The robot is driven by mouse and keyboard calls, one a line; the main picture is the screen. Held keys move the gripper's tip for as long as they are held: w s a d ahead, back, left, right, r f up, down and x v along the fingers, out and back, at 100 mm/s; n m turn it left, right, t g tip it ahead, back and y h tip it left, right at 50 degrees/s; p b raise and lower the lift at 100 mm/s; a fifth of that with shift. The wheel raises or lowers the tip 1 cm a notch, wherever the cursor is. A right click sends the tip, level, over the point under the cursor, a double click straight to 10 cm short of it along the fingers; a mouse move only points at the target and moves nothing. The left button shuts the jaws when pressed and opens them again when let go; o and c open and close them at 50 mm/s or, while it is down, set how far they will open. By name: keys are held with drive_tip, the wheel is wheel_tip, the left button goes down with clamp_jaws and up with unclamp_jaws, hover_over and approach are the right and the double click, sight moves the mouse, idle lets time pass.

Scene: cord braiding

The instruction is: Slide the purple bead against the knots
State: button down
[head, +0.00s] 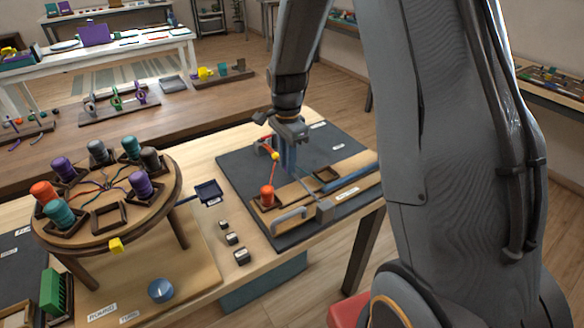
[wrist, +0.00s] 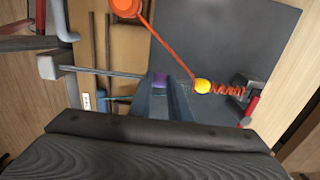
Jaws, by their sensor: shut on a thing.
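The purple bead (wrist: 160,79) shows at the tips of my gripper (wrist: 172,82) in the wrist view. The jaws are shut on it, over the dark mat. To its right, apart from it, a yellow bead (wrist: 202,86) sits against the coiled orange knots (wrist: 228,88). The orange cord (wrist: 168,45) slants from the yellow bead to an orange bobbin (wrist: 127,7). I cannot tell whether the purple bead is on any cord. In the head view my gripper (head: 288,152) points down just right of the yellow bead (head: 275,156); the purple bead is hidden there.
A clamp with a red handle (wrist: 250,107) stands at the right end of the knots. A thin grey rod (wrist: 105,72) runs left of my gripper. The round braiding stand (head: 105,205) with several bobbins stands left in the head view. The mat's far right (head: 325,145) is mostly clear.

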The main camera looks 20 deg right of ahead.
drive_tip(key=c, duration=1.6)
unclamp_jaws()
drive_tip(key=shift+r+b, duration=0.75)
drive_tip(key=shift+r, duration=3.25)
